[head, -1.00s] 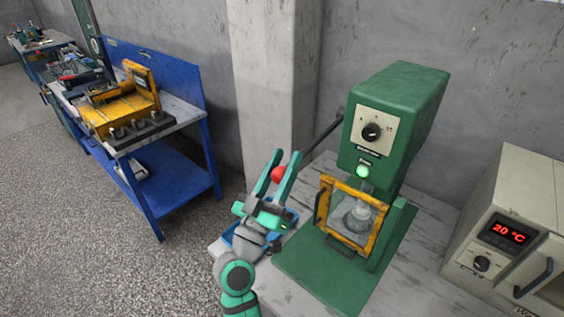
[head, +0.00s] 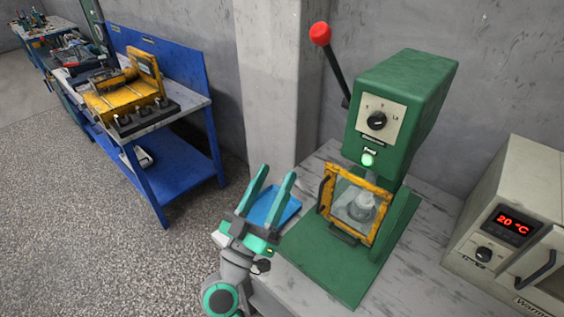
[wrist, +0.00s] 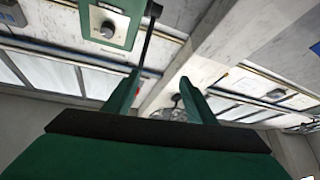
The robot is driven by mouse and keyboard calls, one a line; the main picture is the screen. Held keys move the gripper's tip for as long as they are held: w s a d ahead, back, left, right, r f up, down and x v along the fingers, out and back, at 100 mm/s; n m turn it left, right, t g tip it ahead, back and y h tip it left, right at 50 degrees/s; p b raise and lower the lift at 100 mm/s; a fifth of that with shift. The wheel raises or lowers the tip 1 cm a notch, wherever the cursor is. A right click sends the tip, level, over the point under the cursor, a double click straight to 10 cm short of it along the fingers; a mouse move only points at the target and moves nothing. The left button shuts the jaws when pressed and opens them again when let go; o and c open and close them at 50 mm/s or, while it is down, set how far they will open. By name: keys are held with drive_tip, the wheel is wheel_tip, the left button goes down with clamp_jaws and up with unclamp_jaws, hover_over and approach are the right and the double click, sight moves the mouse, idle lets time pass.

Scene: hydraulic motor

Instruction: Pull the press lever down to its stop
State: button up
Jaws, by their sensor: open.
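The green press (head: 415,90) stands on the table at right, with a dial and a lit green lamp on its front. Its black lever (head: 336,73) rises steeply up and left from the press's left side, with a red ball knob (head: 320,34) at its top end. My gripper (head: 278,171) is open and empty, fingers pointing up, well below the knob and left of the press. In the wrist view the lever (wrist: 149,38) runs down behind my left finger, and a bit of red knob (wrist: 137,91) shows beside that finger.
A yellow-framed guard door (head: 327,197) closes the press front. A blue tray (head: 287,208) lies behind my gripper. A beige oven (head: 527,180) stands at right. A blue workbench (head: 203,103) stands at left; a wall pillar (head: 273,80) is behind.

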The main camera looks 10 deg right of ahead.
drive_tip(key=shift+v, duration=1.6)
drive_tip(key=s+a+f+n+g+y, duration=0.1)
drive_tip(key=s+f+n+y, duration=0.4)
drive_tip(key=f, duration=0.7)
drive_tip(key=s+a+f+n+g+y, duration=0.15)
drive_tip(key=s+f+y, duration=0.35)
drive_tip(key=f, duration=0.7)
drive_tip(key=s+d+f+m+g+y, duration=0.1)
drive_tip(key=s+f+m+g+y, duration=0.1)
drive_tip(key=s, duration=2)
drive_tip(key=shift+s+f+m+y, duration=0.35)
drive_tip(key=shift+f+m+y, duration=0.3)
drive_tip(key=shift+f, duration=0.25)
